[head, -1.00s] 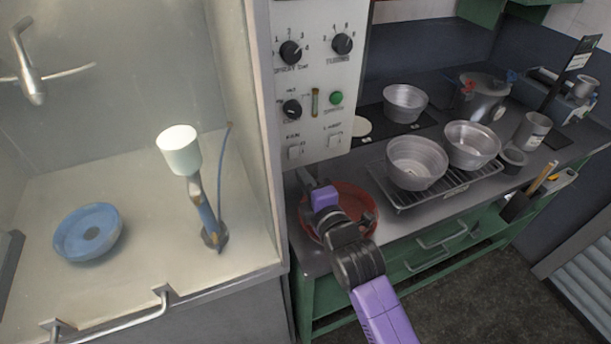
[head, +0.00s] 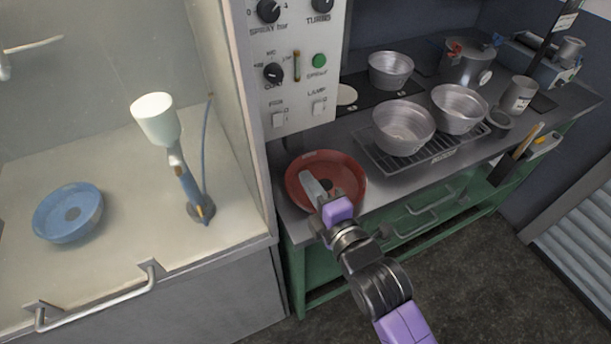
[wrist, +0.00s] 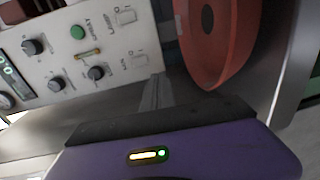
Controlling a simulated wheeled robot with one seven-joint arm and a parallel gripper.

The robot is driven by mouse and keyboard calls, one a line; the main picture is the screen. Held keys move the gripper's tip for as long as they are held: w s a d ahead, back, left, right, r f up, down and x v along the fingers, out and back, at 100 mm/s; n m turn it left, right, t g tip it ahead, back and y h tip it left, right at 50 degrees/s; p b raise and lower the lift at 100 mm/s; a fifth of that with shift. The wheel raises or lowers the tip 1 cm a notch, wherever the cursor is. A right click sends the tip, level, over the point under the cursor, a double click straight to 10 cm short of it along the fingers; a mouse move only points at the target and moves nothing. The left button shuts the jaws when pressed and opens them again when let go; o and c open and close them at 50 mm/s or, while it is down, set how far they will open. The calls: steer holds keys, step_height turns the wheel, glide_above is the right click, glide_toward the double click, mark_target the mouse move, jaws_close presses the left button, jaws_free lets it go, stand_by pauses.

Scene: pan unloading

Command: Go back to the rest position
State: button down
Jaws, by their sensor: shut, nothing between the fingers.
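My gripper (head: 312,184) shows in the head view with its jaws shut and nothing held. Its fingers overlap the red pan (head: 348,172) in the picture; I cannot tell how far above it they are. The red pan rests on the dark counter (head: 378,180) near its left front corner, partly hidden by my gripper. The wrist view shows part of the red pan (wrist: 222,62) at the upper right, beyond my purple gripper body.
Metal pans stand on a wire rack (head: 440,155) and behind it. A control panel (head: 290,85) rises left of the counter. The sink cabinet holds a blue pan (head: 90,210) and a sprayer (head: 185,180). Open floor (head: 440,270) lies in front of the counter.

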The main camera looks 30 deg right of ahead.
stand_by(0.5)
steer(key=shift+r+m, duration=0.45)
steer(key=shift+m, duration=0.35)
steer(key=s+f+m+g, duration=0.1)
steer(key=s+m, duration=1.5)
steer(key=s, duration=1.8)
steer(key=shift+d+f+g, duration=0.25)
steer(key=shift+d+g, duration=0.15)
steer(key=shift+g, duration=0.1)
